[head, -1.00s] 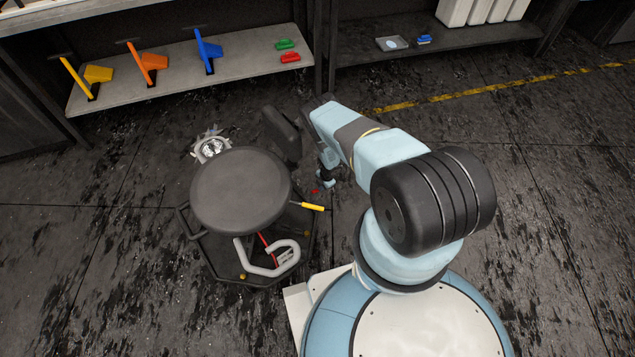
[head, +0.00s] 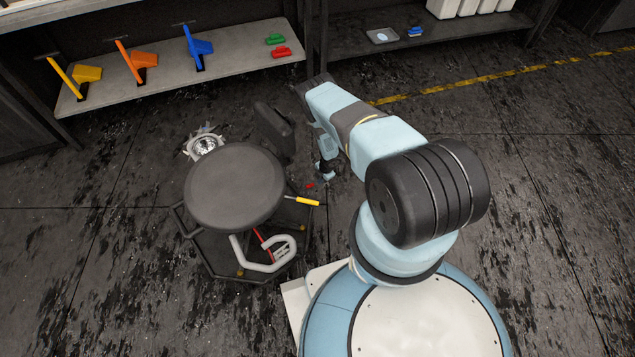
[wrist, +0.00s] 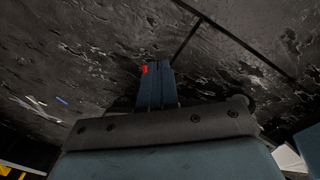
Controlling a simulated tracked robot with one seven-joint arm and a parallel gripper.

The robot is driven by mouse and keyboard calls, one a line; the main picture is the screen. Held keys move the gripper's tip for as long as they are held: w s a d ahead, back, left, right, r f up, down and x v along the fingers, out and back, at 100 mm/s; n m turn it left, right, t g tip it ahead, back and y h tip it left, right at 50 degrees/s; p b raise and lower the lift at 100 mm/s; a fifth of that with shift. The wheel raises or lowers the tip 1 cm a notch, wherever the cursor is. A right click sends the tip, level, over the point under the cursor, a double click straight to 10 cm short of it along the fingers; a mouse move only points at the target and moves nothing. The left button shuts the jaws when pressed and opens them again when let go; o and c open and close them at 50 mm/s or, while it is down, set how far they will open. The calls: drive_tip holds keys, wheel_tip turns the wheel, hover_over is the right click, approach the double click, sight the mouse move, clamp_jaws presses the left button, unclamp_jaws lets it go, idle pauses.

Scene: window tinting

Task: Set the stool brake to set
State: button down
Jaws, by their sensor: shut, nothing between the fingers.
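The stool has a round dark seat (head: 235,187) over a dark base plate (head: 210,258). A lever with a yellow grip (head: 307,201) sticks out to the right from under the seat. A red rod (head: 262,240) and a grey bent handle (head: 270,266) show at the front. I cannot tell which part is the brake. My gripper (head: 325,176) points down to the right of the stool, beyond the yellow grip. Its fingers (wrist: 158,70) are shut and empty. A small red piece (head: 310,185) shows near the fingertips; in the wrist view the red piece (wrist: 145,69) overlaps the left finger.
A dark backrest-like panel (head: 274,129) stands behind the seat, close to my arm. A silvery round object (head: 205,145) is behind the stool. A shelf (head: 150,95) with coloured tools and a darker shelf (head: 450,52) line the back. Floor at right is clear.

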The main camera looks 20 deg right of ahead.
drive_tip(key=w+d+r, duration=0.1)
drive_tip(key=d+r, duration=0.4)
drive_tip(key=d, duration=0.3)
drive_tip(key=shift+w+d+r, duration=0.2)
drive_tip(key=shift+w+r, duration=0.05)
drive_tip(key=shift+r, duration=0.05)
